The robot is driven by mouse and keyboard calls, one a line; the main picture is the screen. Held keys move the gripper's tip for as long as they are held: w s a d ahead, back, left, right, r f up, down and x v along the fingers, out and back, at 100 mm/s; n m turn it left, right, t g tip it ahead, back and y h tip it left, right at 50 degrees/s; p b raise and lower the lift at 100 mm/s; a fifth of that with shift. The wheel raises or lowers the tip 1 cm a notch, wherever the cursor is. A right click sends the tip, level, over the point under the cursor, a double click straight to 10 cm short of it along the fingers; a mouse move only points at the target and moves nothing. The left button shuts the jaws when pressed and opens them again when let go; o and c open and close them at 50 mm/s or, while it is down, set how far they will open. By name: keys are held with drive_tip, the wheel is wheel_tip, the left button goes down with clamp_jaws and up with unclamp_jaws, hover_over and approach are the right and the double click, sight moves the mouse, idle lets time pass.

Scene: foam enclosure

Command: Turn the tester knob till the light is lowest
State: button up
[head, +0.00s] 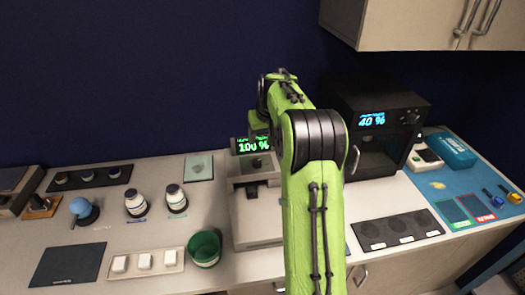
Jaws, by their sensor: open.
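A pale grey device (256,215) stands on the counter at the middle, with a green lit display (253,145) reading 100 % at its back. My arm covers its right side, and I cannot make out a knob on it. A black box-shaped machine (372,95) stands to its right, with a blue lit display (372,120) reading 40 % and a small dark knob (411,118) on its front. Neither is labelled legibly as the tester. My green arm reaches up over the middle, its wrist bending down beside the green display. I cannot make out my gripper's fingers.
A dark three-spot mat (397,230) lies before the black machine. A blue mat (445,188) is at the right. A cabinet (425,22) hangs above.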

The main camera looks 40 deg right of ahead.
sight(257, 161)
drive_tip(key=x, duration=1)
drive_tip(key=p+x, duration=0.1)
drive_tip(key=x, duration=0.4)
drive_tip(key=shift+a+f, duration=0.25)
drive_tip(key=c, duration=1)
drive_tip(key=shift+n, duration=0.3)
drive_tip(key=n+y, duration=0.1)
drive_tip(key=n, duration=0.2)
drive_tip(key=shift+s+d+b, duration=0.1)
drive_tip(key=shift+d+b, duration=0.05)
drive_tip(key=shift+b, duration=0.15)
drive_tip(key=shift+n+y+p, duration=0.95)
drive_tip(key=shift+n+y, duration=0.05)
drive_tip(key=shift+n, duration=1.3)
drive_tip(key=o, duration=1)
